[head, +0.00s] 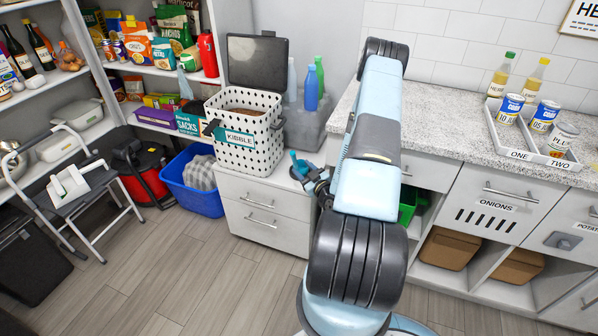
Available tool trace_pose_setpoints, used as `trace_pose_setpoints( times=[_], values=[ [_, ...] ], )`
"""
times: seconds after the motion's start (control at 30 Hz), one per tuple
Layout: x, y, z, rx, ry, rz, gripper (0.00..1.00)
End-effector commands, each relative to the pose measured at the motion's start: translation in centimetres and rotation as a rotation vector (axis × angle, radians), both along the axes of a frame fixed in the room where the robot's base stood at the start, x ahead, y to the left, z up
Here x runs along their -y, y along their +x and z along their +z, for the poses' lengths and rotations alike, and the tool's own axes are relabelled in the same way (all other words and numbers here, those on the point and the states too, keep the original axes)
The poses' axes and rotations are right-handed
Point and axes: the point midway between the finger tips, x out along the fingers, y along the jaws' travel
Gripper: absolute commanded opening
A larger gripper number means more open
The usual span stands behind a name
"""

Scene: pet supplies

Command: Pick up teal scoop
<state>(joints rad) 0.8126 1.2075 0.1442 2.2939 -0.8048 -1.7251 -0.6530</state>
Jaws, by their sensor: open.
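A teal object that looks like the scoop (298,164) is on the white cabinet top, right of the kibble bin. Its lower part is partly hidden by my gripper. My gripper (309,178) is dark and small in view. It is open and close beside the teal scoop, on its lower right side. I cannot tell whether its fingers are around the scoop or touching it. My arm hides part of the area to the right. The white perforated kibble bin (262,158) stands with its black lid raised and brown kibble inside.
The white drawer cabinet (262,208) carries the bin. A grey crate (303,128) with bottles stands behind the scoop. A blue tub (193,203) is on the floor at left. The speckled counter (430,125) is at right. The floor in front is clear.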

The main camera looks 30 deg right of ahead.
Motion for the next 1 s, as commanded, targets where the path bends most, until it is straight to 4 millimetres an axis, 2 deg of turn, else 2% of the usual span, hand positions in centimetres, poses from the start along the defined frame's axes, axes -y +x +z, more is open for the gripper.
trace_pose_setpoints(
  times=[0.1, 0.2, 0.47, 0.8, 1.0],
  values=[
    [-0.1, 2.0, 0.0, 0.002, -0.002, 0.002, 0.51],
    [-0.2, 3.0, 0.0, 0.0, 0.0, 0.001, 0.51],
    [-0.2, 4.2, 0.0, -0.002, 0.001, 0.002, 0.51],
    [0.0, 8.3, -0.3, -0.001, 0.0, 0.002, 0.51],
    [0.0, 9.1, -0.3, -0.002, 0.001, 0.002, 0.51]
  ],
)
